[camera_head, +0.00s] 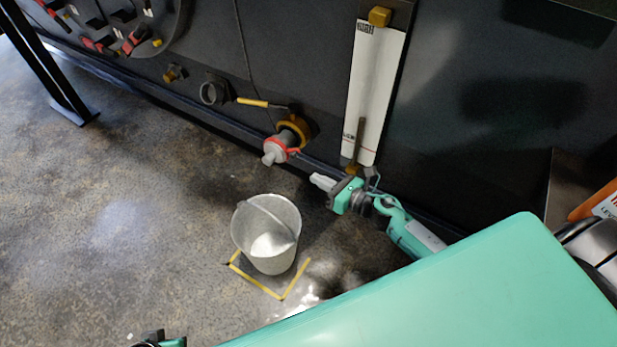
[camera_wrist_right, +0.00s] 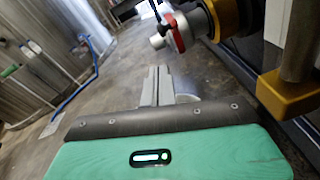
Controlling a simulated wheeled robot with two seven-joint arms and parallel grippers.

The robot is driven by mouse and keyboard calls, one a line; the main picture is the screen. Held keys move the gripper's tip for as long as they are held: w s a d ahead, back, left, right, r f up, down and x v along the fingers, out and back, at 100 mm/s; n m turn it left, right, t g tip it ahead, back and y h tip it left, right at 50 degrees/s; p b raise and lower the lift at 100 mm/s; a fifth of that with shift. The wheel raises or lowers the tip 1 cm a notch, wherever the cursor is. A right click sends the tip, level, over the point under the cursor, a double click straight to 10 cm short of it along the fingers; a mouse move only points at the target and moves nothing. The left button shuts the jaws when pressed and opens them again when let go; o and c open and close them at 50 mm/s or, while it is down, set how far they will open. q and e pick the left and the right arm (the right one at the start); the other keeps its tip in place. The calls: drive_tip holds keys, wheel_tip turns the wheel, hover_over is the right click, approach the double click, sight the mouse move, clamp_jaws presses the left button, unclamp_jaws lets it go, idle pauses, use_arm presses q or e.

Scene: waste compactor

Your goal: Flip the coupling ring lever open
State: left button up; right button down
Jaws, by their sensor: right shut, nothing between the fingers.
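The red coupling ring (camera_head: 281,146) sits around a grey pipe end that sticks out of the dark machine wall, in front of a brass-coloured collar (camera_head: 296,130). A thin red lever (camera_head: 293,152) shows at the ring's right side in the head view. In the right wrist view the red ring (camera_wrist_right: 175,32) is at the top, beyond my fingertips. My right gripper (camera_head: 320,181) is shut and empty, apart from the ring, to its lower right in the head view. Its fingers also show in the right wrist view (camera_wrist_right: 157,78). Only a small part of my left gripper (camera_head: 160,341) shows at the bottom edge; its fingers are hidden.
A metal bucket (camera_head: 240,228) stands on the floor below the pipe, by yellow floor marks (camera_head: 255,284). A yellow valve handle (camera_head: 252,102) is on the wall left of the collar. A white gauge panel (camera_head: 371,95) hangs above my right gripper.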

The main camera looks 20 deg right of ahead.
use_arm(q)
drive_tip(key=shift+f, duration=0.25)
use_arm(e)
drive_tip(key=shift+s+d+r, duration=0.4)
drive_tip(key=shift+s+d, duration=0.05)
drive_tip(key=shift+s, duration=0.25)
drive_tip(key=shift+s+d+r, duration=0.4)
drive_tip(key=shift+s, duration=0.35)
drive_tip(key=shift+s+d+r, duration=0.4)
drive_tip(key=shift+s+d, duration=0.05)
drive_tip(key=shift+s, duration=0.25)
use_arm(q)
drive_tip(key=shift+f, duration=0.1)
